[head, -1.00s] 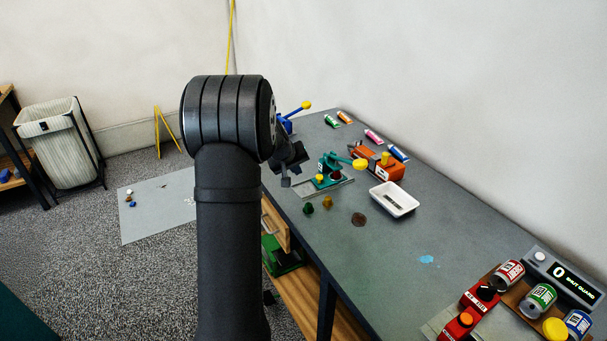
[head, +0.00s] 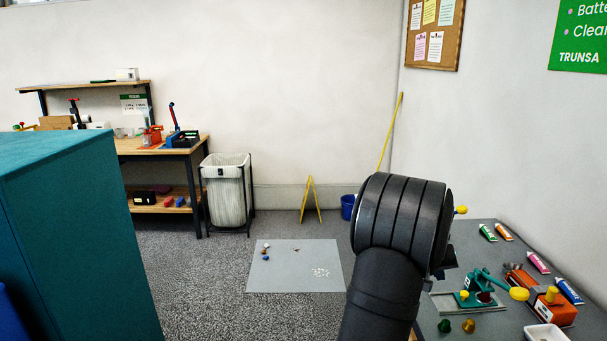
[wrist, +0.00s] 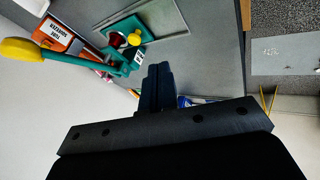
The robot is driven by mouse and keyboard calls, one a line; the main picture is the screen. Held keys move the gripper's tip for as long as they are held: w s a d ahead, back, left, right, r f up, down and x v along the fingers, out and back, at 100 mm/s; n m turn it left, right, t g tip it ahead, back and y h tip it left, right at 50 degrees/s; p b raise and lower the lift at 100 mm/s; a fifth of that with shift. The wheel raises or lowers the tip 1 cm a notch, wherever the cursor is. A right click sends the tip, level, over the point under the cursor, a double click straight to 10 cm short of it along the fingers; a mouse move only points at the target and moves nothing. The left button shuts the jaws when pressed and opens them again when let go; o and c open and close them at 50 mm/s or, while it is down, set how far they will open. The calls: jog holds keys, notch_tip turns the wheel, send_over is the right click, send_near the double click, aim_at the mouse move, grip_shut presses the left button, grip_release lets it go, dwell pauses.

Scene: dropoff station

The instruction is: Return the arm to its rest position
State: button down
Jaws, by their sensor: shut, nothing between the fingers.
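My arm rises at the lower right of the head view, and its dark rounded joint hides most of my gripper there. In the wrist view my gripper (wrist: 158,72) is shut, its dark fingers together with nothing between them. It is over the grey workbench (wrist: 205,65), near a teal press (wrist: 122,62) with a yellow knob. The press also shows in the head view (head: 480,286), just right of my arm. I cannot tell the exact gap between the fingers and the bench.
An orange tube squeezer (head: 545,299), several tubes (head: 537,262) and a white tray (head: 547,334) share the bench. A teal cabinet (head: 75,235) stands at left. A grey mat (head: 295,275) with small bits lies on the floor near a white bin (head: 228,192). Floor around the mat is open.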

jog(key=x, duration=0.7)
jog(key=shift+d+f, duration=0.1)
jog(key=shift+f, duration=0.1)
jog(key=d, duration=0.1)
jog(key=d+f, duration=0.1)
jog(key=d, duration=0.1)
jog(key=shift+s+d+f, duration=0.1)
jog(key=shift+d, duration=0.55)
jog(key=shift+a, duration=0.1)
